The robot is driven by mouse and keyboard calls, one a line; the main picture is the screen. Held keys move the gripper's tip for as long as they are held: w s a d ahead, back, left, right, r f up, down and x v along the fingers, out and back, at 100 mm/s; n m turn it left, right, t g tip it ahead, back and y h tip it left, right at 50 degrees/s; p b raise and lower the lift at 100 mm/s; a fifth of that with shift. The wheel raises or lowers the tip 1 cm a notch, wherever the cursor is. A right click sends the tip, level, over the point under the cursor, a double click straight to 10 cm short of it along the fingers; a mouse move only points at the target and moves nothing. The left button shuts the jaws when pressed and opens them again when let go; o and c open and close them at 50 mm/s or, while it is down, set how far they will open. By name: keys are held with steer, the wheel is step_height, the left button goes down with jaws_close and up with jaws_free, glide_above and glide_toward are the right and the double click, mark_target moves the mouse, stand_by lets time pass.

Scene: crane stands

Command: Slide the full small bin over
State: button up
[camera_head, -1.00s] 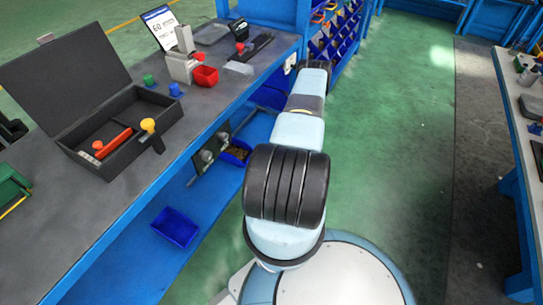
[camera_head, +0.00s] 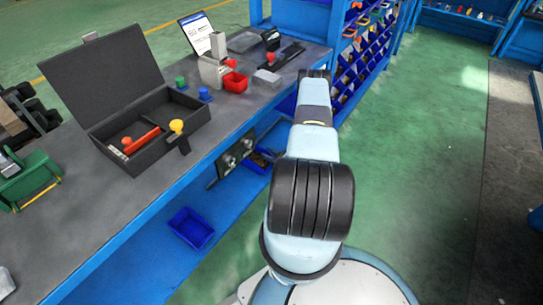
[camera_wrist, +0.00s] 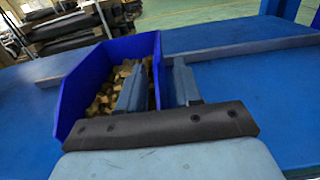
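The small bin is blue and full of brass-coloured blocky pieces. In the wrist view it (camera_wrist: 80,98) fills the left middle, on a blue shelf. In the head view a blue bin with brownish contents (camera_head: 262,160) shows partly under the bench edge. In the wrist view my gripper (camera_wrist: 160,80) is at the bin's right wall. One finger is over the bin's inside and the other is outside, with the wall between them. The fingers are apart, and I see a gap beside the wall. In the head view the gripper is hidden.
An empty-looking blue bin (camera_head: 191,228) sits on the lower shelf (camera_head: 150,262). A dark panel with round fittings (camera_head: 237,155) is at the bench side. Green floor is clear at right.

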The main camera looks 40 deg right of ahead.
jaws_close()
stand_by(1.4)
